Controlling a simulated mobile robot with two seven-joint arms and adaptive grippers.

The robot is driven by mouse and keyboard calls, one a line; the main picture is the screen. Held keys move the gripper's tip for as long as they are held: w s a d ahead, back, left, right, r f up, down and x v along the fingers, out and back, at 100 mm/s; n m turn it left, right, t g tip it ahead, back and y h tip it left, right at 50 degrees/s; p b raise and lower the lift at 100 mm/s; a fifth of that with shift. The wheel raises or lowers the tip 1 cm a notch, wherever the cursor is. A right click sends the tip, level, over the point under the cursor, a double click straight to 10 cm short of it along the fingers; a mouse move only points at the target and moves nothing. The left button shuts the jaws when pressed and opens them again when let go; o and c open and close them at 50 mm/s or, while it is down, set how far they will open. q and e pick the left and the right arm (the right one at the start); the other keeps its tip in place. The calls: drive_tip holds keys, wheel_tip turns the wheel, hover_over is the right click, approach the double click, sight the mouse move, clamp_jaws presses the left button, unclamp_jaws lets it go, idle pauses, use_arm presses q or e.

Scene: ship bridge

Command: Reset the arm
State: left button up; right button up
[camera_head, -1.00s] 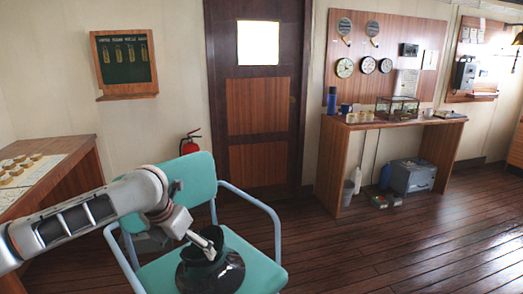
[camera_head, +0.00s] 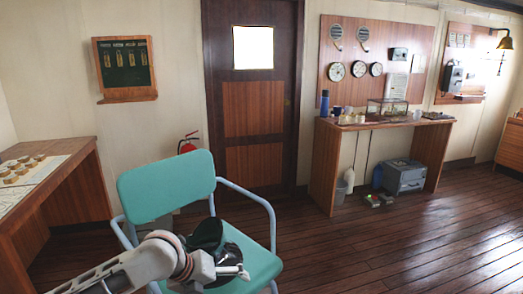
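My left arm comes in low from the left. My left gripper (camera_head: 242,272) is in front of a dark, rounded object (camera_head: 207,234) on the seat of the teal chair (camera_head: 262,262). The gripper is small and partly blends with the dark object, so I cannot tell whether its fingers are open or shut. Part of the dark object is hidden behind the arm and gripper, and contact between them is unclear. My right gripper is not in view.
A wooden table (camera_head: 75,180) with several small round items stands at left. A wooden console (camera_head: 325,165) stands against the back wall, with a grey case (camera_head: 404,178) beneath it. A red fire extinguisher (camera_head: 188,145) is behind the chair. The floor at right is clear.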

use_arm(q)
drive_tip(key=s+d+f+n+t+h, duration=0.3)
drive_tip(key=s+d+f+n, duration=0.2)
drive_tip(key=s+f+n, duration=0.75)
drive_tip(key=s+a+f+n+t+y, duration=0.3)
drive_tip(key=s+a+f+n+y, duration=0.2)
drive_tip(key=s+a+n, duration=0.8)
wheel_tip(320, 180, down, 3)
drive_tip(key=a+n, duration=0.1)
drive_tip(key=n, duration=0.3)
